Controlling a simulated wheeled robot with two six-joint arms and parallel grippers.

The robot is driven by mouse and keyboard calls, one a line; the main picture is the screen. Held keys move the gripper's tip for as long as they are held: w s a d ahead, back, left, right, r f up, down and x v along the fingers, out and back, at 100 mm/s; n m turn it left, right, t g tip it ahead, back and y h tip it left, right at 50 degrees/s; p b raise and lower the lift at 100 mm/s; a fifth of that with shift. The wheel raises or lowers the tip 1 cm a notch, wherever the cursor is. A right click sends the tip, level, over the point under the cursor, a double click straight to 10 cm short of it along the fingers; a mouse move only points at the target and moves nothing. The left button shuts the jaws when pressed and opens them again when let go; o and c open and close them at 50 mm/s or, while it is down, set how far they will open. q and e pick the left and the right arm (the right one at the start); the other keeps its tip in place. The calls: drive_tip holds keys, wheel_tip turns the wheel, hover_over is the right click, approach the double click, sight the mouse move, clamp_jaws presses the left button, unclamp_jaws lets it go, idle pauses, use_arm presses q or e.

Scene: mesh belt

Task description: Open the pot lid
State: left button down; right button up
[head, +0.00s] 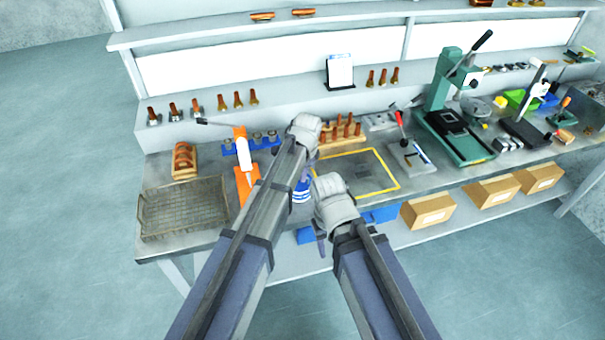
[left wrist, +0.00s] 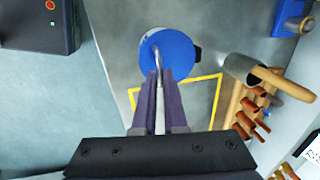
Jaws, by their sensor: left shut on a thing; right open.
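The pot (head: 301,197) is blue and white and stands near the front edge of the bench in the head view, partly hidden by my left arm. I cannot tell whether the lid is lifted. My right gripper (head: 320,242) is open, below and right of the pot; its fingers are mostly hidden.
A yellow-outlined square (head: 382,156) lies right of the pot. A wooden rack with copper pieces (head: 338,137) stands behind. A wire mesh tray (head: 183,208) and an orange-and-white tool (head: 243,160) are at left. A green press (head: 446,118) stands at right.

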use_arm(q)
drive_tip(key=shift+w+r, duration=0.1)
idle(0.3)
drive_tip(key=shift+w+a+r+g+p, duration=0.15)
drive_tip(key=shift+w+r+g+p, duration=0.4)
drive_tip(key=shift+w+g+p, duration=0.25)
drive_tip(key=shift+w+a+r+g+h+p, duration=0.25)
drive_tip(key=shift+w+r+g+h+p, duration=0.25)
drive_tip(key=shift+g, duration=0.4)
drive_tip(key=shift+w+a+r+g, duration=0.1)
drive_tip(key=shift+w+a+g, duration=0.05)
drive_tip(key=shift+w+g, duration=0.45)
drive_tip(key=shift+w+a+r+g+h+b, duration=0.3)
drive_tip(key=shift+w+g+h+b, duration=0.2)
drive_tip(key=shift+g, duration=0.4)
